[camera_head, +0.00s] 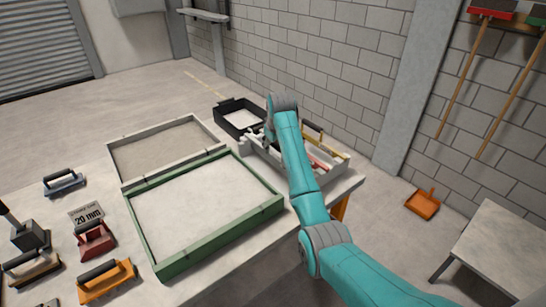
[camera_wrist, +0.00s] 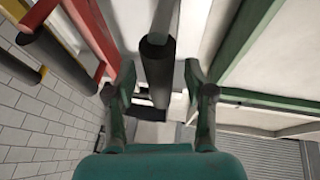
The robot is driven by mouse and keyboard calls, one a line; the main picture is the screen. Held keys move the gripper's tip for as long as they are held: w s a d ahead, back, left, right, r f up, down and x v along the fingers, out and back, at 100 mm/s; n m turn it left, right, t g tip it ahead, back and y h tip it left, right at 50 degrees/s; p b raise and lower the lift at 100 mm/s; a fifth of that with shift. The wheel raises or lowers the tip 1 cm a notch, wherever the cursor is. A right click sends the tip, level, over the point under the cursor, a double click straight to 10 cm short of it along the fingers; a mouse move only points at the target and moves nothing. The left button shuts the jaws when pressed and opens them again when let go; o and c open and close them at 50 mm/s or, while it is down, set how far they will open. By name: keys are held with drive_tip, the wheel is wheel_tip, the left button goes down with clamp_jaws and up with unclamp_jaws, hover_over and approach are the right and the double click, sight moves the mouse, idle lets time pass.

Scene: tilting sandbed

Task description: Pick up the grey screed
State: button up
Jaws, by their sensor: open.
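The grey screed, a grey bar with a dark round handle (camera_wrist: 157,62), shows in the wrist view, between and just ahead of my fingers. My gripper (camera_wrist: 158,100) is open, one finger on each side of the handle's line. I see no clear contact with it. I cannot make out the grey screed clearly there.
A red screed (camera_wrist: 92,35) and a yellow one lie left of the grey one in the wrist view. The green-framed sandbed (camera_head: 225,239) and a grey-framed bed (camera_head: 118,168) are beside the rack. A black tray (camera_head: 222,118) stands behind. Several hand tools lie at the left.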

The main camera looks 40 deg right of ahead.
drive_tip(key=shift+f, duration=0.25)
idle(0.5)
clamp_jaws()
